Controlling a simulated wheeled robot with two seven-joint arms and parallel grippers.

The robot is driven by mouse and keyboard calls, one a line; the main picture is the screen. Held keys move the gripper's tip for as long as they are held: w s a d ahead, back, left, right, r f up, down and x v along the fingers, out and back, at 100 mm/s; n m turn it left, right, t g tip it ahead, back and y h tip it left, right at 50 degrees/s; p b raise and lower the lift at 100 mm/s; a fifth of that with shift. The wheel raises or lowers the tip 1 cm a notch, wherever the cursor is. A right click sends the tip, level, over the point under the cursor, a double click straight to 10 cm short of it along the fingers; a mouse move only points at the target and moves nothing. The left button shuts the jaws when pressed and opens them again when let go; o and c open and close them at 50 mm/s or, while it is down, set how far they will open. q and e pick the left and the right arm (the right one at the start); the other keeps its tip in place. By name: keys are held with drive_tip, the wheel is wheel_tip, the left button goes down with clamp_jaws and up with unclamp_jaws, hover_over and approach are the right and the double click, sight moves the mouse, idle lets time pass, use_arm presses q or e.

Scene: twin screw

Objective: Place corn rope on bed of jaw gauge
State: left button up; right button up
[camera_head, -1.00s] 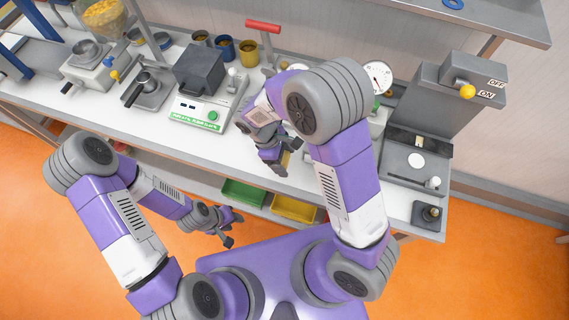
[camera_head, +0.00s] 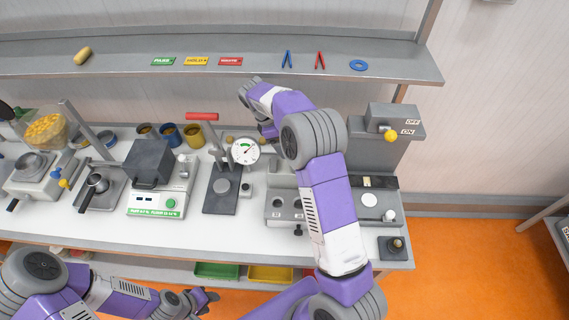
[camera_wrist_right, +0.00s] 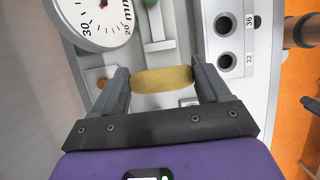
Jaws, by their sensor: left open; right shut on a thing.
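My right gripper (camera_wrist_right: 163,84) is shut on the corn rope (camera_wrist_right: 162,79), a short tan-yellow cylinder held crosswise between its fingers. In the head view my right arm reaches over the table; its fingers and the rope are hidden. A white dial marked in mm (camera_wrist_right: 100,18), probably the jaw gauge's, stands beside the rope in the wrist view. A grey surface with a green part (camera_wrist_right: 155,28) lies beyond the rope; I cannot tell whether the rope touches it. My left gripper (camera_head: 206,299) is open and empty, low in front of the table.
A block with holes marked 36 and 32 (camera_wrist_right: 235,42) is right of the rope in the wrist view. A shelf (camera_head: 220,72) spans the back.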

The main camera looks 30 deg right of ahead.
sight(285, 166)
drive_tip(key=f, duration=0.9)
drive_tip(key=shift+w+d+f+p, duration=0.1)
drive_tip(key=shift+d+f+p, duration=0.1)
drive_tip(key=shift+f+p, duration=0.2)
drive_tip(key=shift+f, duration=0.15)
drive_tip(key=o, duration=0.7)
drive_tip(key=shift+o, duration=0.2)
drive_tip(key=v, duration=1.2)
drive_tip(key=shift+b, duration=0.3)
